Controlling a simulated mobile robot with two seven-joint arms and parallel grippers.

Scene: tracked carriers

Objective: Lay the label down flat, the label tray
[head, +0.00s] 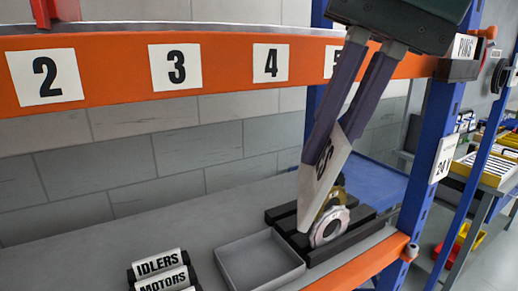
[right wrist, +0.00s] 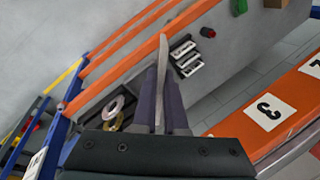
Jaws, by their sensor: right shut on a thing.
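My right gripper (head: 330,146) reaches down from the upper right in the head view. It is shut on a white label (head: 322,184) with black letters, partly hidden by the fingers. The label is steeply tilted, its lower end in front of a black holder. In the right wrist view, the label (right wrist: 163,62) shows nearly edge-on between the gripper's fingers (right wrist: 160,100). The label tray (head: 233,250), a shallow grey open box, lies on the grey shelf left of the label and looks empty. My left gripper is not in view.
A black holder (head: 358,229) with a pale ring (head: 330,226) stands right of the tray. A rack of labels (head: 160,264), reading IDLERS and MOTORS, stands to its left. An orange numbered beam (head: 215,63) crosses above, and a blue post (head: 435,150) stands at right. The shelf's left part is bare.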

